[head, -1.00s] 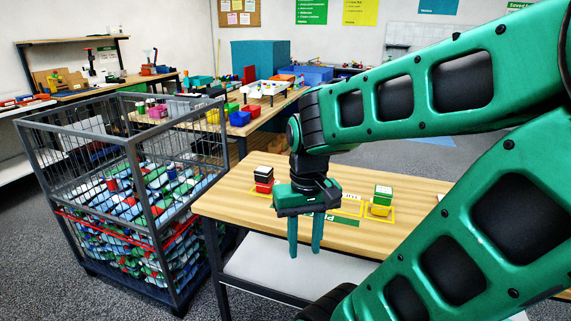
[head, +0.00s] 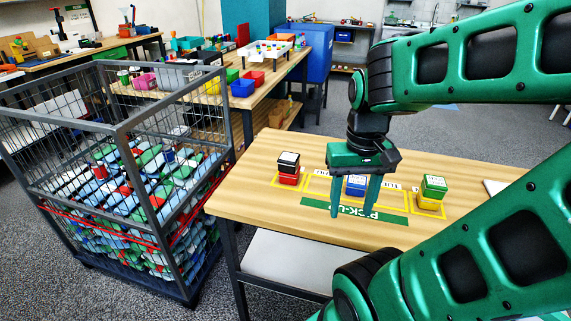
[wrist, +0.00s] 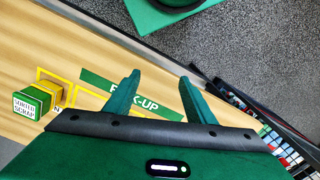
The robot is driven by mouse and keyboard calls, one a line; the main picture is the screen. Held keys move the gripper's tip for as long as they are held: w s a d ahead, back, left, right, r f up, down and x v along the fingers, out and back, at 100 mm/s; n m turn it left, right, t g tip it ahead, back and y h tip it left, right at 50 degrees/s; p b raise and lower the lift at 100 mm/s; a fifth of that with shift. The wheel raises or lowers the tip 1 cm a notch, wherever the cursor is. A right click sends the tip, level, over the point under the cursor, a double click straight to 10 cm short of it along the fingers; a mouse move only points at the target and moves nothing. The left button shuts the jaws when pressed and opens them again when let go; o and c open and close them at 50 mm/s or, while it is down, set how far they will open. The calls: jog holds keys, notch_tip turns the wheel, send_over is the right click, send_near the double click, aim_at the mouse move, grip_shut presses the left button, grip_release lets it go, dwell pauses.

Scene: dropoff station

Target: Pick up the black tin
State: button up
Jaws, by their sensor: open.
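The black tin (head: 288,158) sits on top of a red tin (head: 289,177) in a stack at the left of the wooden pick-up table. Its lid shows a whitish top. My gripper (head: 367,211) is open and empty, fingers pointing down, to the right of that stack. It hangs in front of a blue tin (head: 356,187) in the middle marked area and partly hides it. In the wrist view my gripper (wrist: 158,88) shows its two fingers apart with nothing between them. The black tin is not in the wrist view.
A green tin (head: 434,184) on a yellow tin (head: 429,203) stands at the table's right; the green one also shows in the wrist view (wrist: 33,100). A wire cage (head: 131,130) full of colored pieces stands close left of the table (head: 236,191). The table's front strip is clear.

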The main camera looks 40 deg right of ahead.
jog(key=o, duration=0.3)
jog(key=w+d+r, duration=0.1)
jog(key=w, duration=0.3)
jog(key=w+d+r+m, duration=0.1)
jog(key=w+r, duration=0.1)
jog(key=w, duration=0.2)
jog(key=w+d+r+m, duration=0.1)
jog(key=w+r, duration=0.1)
jog(key=w, duration=0.2)
jog(key=shift+w, duration=0.4)
jog(key=m, duration=0.2)
send_near(289, 157)
jog(key=shift+s+a, duration=0.1)
jog(key=shift+s, duration=0.05)
notch_tip(289, 157, down, 5)
jog(key=shift+f, duration=2.85)
jog(key=shift+c, duration=0.2)
jog(key=c, duration=1.2)
jog(key=shift+r, duration=0.1)
